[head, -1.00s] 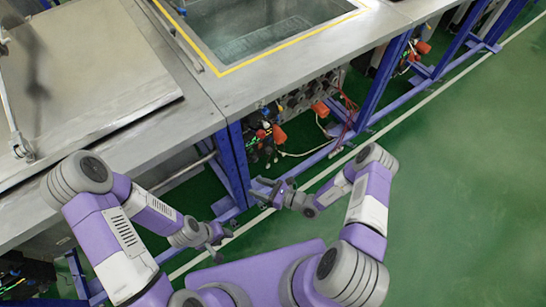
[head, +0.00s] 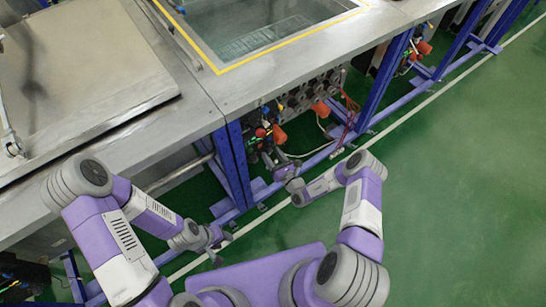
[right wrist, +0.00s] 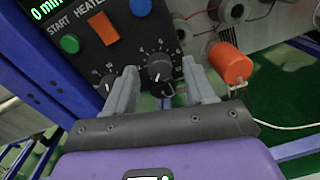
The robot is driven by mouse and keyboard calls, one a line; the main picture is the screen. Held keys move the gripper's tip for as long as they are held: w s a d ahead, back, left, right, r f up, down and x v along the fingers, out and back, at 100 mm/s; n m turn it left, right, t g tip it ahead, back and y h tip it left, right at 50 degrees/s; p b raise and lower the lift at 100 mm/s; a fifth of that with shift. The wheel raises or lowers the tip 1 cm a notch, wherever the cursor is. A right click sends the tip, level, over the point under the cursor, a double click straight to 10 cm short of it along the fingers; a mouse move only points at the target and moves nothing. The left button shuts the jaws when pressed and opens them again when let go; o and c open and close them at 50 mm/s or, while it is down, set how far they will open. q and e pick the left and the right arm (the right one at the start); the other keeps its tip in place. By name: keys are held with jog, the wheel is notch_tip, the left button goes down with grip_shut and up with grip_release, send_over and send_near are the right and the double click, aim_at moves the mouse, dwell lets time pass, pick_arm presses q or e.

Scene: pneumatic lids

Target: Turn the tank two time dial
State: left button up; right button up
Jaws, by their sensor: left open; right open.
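A round black dial (right wrist: 160,72) with a white pointer line and white numbers around it is on a dark control panel in the right wrist view. My right gripper (head: 276,160) is open, in front of the panel under the tank bench. In the right wrist view its two fingers (right wrist: 160,78) stand left and right of the dial, with gaps visible on both sides; contact is not visible. The panel's tank number is not readable. My left gripper (head: 224,240) is open and empty, low beside the bench frame.
The panel also has a green button (right wrist: 70,44), an orange-red switch (right wrist: 102,28) and a blue button (right wrist: 141,7). An orange cylinder (right wrist: 230,63) sits close to the right finger. A blue bench leg (head: 234,165) stands left of the right gripper.

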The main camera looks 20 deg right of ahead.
grip_shut()
dwell(0.3)
jog(key=shift+m, duration=0.3)
jog(key=m, duration=0.3)
jog(key=shift+m, duration=0.3)
jog(key=m, duration=0.7)
jog(key=shift+m+g, duration=0.4)
jog(key=shift+m+y, duration=0.4)
jog(key=shift+m, duration=1.3)
